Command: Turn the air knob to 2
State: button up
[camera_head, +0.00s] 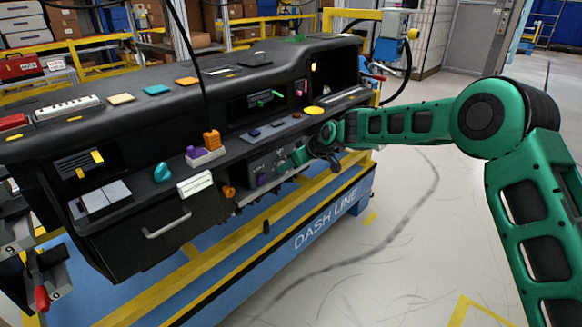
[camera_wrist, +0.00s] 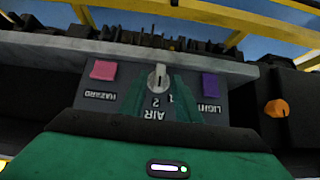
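The air knob (camera_wrist: 158,76) is a pale grey knob on a dark panel, seen upside down in the wrist view. The printed word AIR and the numerals 1 and 2 show on the gripper's side of it. A light mark shows on the knob, but I cannot tell which number it points to. My gripper (camera_wrist: 158,92) is open, with one green finger to each side of the knob and a gap between; contact is not visible. In the head view my gripper (camera_head: 292,160) is at the dashboard's front panel, and the knob is hidden or too small there.
A pink hazard button (camera_wrist: 103,70) and a purple light button (camera_wrist: 210,84) flank the knob. An orange knob (camera_wrist: 277,108) lies farther right. The dashboard (camera_head: 135,225) carries several loose items on top. Open floor (camera_head: 400,250) lies in front.

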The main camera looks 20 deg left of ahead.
jog(key=v, duration=1)
jog(key=shift+w+d+r, duration=0.2)
jog(key=shift+w+d, duration=0.05)
jog(key=shift+d, duration=0.15)
